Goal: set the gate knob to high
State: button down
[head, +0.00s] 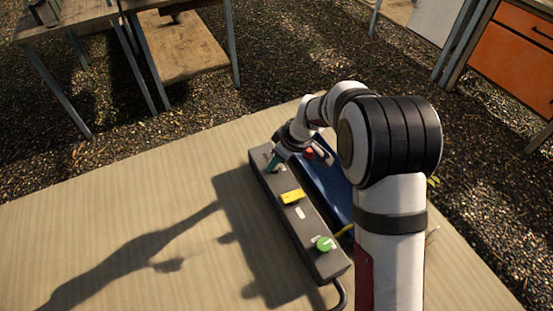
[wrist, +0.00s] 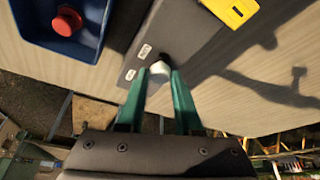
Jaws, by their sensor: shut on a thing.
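A dark grey control box (head: 311,232) lies on the table with a row of controls along its top. My gripper (head: 272,164) reaches down to the far end of the box. In the wrist view its teal fingers (wrist: 160,78) are shut on a small whitish knob (wrist: 160,69), which they cover on both sides. Two small white labels (wrist: 145,51) sit beside this knob; their words are too small to read. I cannot tell from the pictures whether this is the gate knob, nor which way it points.
A yellow control (head: 292,197) is mid-box and a green knob (head: 326,244) at the near end. A blue tray (head: 328,186) holding a red piece (wrist: 67,20) stands close along the box's right side. A black cable (head: 341,295) leaves the near end. The table (head: 110,235) is clear to the left.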

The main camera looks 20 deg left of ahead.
dwell(0.8)
jog(key=shift+w+a+r, duration=0.1)
jog(key=shift+w+a, duration=1.85)
jog(key=shift+w, duration=0.05)
jog(key=c, duration=0.6)
grip_release()
jog(key=v, duration=1.5)
jog(key=shift+s+d+r, duration=0.15)
jog(key=shift+d+r, duration=0.05)
jog(key=shift+r, duration=0.1)
